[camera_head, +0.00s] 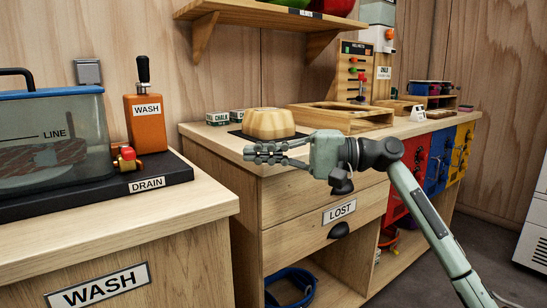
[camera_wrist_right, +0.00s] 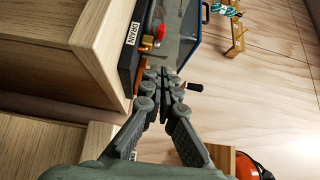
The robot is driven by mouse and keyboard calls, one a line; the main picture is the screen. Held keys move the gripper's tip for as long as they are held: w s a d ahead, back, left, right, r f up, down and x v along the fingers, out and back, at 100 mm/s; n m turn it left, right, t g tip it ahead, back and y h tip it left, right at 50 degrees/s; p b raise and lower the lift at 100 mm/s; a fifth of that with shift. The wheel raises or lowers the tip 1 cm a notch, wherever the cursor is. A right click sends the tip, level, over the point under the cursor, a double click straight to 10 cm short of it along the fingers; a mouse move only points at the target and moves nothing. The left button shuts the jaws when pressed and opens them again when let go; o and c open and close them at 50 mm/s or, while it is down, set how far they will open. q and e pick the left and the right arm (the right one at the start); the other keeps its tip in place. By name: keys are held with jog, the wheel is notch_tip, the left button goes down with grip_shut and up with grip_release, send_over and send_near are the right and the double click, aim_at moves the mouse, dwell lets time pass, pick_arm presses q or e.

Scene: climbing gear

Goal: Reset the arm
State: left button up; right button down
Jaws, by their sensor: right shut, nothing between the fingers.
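My right gripper (camera_head: 268,153) reaches in from the right in the head view. It is over the front edge of the wooden cabinet with the LOST drawer (camera_head: 340,211), in front of a round tan ribbed object (camera_head: 269,122). Its fingers point left toward the wash station and are shut and empty. In the right wrist view the closed fingers of the gripper (camera_wrist_right: 168,75) appear in front of the wash unit, with the DRAIN label (camera_wrist_right: 134,35) to their left. My left gripper is not in view.
A wash tank (camera_head: 50,140) and orange WASH lever box (camera_head: 146,122) stand on the left counter. A wooden tray (camera_head: 340,117) and small chalk boxes (camera_head: 218,118) sit on the cabinet. A shelf (camera_head: 270,14) hangs above. A gap separates the two counters.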

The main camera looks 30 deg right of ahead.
jog(key=s+f+n+g+h+p, duration=0.3)
jog(key=f+h, duration=0.6)
jog(key=f, duration=2.5)
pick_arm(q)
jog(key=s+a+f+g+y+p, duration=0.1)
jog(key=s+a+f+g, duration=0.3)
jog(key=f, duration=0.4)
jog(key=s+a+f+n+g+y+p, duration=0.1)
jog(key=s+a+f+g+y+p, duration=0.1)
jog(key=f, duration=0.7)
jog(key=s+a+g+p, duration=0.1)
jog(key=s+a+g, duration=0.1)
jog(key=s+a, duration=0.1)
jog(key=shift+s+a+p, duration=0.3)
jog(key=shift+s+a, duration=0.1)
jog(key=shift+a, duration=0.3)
pick_arm(e)
jog(key=s+f+n+g+h, duration=0.2)
jog(key=s+f+h, duration=0.1)
jog(key=s+f, duration=0.5)
jog(key=s+f+n+g+h, duration=0.2)
jog(key=s+f, duration=0.6)
jog(key=s, duration=0.5)
jog(key=shift+s+f+n+h, duration=0.2)
jog(key=shift+f+n+h, duration=0.15)
jog(key=shift+n+h, duration=0.6)
jog(key=shift+d+m+h, duration=0.1)
jog(key=shift+m+h, duration=0.15)
